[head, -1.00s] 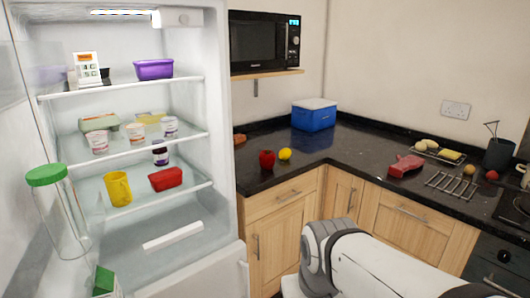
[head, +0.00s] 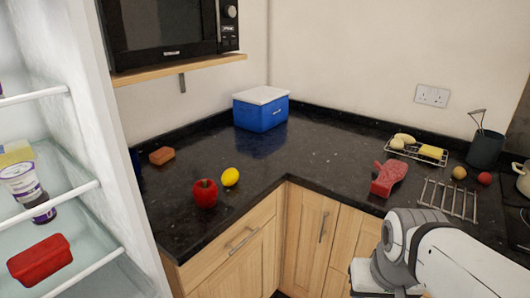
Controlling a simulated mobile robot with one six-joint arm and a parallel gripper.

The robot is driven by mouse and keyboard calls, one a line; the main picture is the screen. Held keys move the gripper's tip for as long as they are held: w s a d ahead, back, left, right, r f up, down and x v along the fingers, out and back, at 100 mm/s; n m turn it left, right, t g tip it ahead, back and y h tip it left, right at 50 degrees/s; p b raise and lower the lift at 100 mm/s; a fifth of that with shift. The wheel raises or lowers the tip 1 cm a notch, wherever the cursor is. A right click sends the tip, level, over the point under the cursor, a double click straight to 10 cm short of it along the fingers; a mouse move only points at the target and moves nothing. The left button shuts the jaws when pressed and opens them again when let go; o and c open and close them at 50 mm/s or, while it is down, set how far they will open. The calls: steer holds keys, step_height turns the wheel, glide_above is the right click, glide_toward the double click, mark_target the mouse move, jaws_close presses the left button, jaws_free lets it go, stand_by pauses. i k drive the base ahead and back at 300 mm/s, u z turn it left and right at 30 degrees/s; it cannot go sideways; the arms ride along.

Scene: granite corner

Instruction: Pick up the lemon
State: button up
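The lemon (head: 230,177) is a small yellow fruit lying on the black granite counter (head: 270,163), left of the corner. A red apple or pepper (head: 205,193) sits just in front and to the left of it, close beside it. Nothing covers the lemon. My white arm (head: 440,255) shows at the lower right, below the counter front and well away from the lemon. My gripper is not in the picture, so its fingers are hidden from me.
A blue cool box (head: 261,109) with a white lid stands behind the lemon. A brown block (head: 162,155) lies at left, near the fridge. A microwave shelf (head: 180,68) overhangs. Meat (head: 388,178), a wire rack (head: 449,199) and a dark pot (head: 485,149) occupy the right counter.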

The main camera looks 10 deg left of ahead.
mark_target(231, 176)
steer(key=u, duration=0.35)
steer(key=i, duration=1.35)
steer(key=u, duration=0.9)
